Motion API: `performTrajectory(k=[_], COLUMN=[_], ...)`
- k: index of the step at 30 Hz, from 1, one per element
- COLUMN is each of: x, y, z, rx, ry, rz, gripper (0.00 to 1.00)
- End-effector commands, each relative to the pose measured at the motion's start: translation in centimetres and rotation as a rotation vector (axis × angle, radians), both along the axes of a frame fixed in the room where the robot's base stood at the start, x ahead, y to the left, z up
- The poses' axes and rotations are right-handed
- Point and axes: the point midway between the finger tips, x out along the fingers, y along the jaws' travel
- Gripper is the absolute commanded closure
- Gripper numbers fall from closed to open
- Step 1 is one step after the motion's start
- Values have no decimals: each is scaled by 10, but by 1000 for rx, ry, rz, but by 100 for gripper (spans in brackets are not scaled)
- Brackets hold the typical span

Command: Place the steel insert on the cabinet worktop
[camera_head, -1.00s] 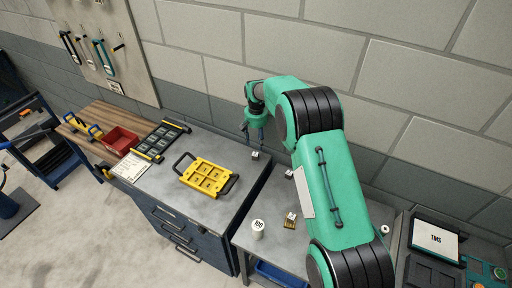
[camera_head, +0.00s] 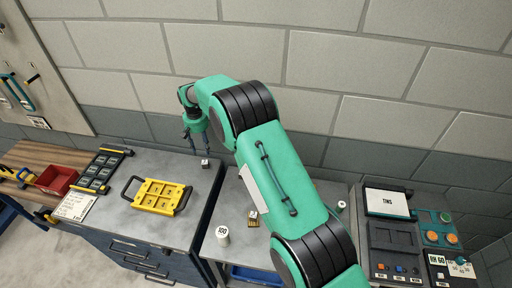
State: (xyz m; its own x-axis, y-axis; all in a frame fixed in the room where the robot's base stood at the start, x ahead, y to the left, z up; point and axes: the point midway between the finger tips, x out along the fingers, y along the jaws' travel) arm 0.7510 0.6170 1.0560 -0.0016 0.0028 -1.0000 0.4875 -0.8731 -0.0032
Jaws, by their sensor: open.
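A small dark grey block with a pale mark on its face, seemingly the steel insert (camera_head: 205,162), sits on the cabinet worktop (camera_head: 150,228) near its right edge. My gripper (camera_head: 190,145) is open and empty, fingers pointing down, above the worktop just left of and behind the block. It is apart from the block. A yellow tray (camera_head: 160,196) with black handles and several recesses lies on the worktop to the left.
A lower bench to the right holds a white cylinder marked 100 (camera_head: 222,236) and a small brass-coloured block (camera_head: 253,218). A red bin (camera_head: 56,180) and a dark slotted rack (camera_head: 98,172) stand left. A control console (camera_head: 395,245) is far right. My arm hides part of the bench.

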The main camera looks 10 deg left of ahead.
Motion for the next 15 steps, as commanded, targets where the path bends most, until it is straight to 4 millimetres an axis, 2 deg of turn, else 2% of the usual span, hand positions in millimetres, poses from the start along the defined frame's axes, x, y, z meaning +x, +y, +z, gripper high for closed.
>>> performTrajectory(k=[9, 15], x=[1, 7], y=[-2, -17], z=[3, 26], rx=[1, 8], ry=[-2, -10], rz=[-1, -14], gripper=[53, 53])
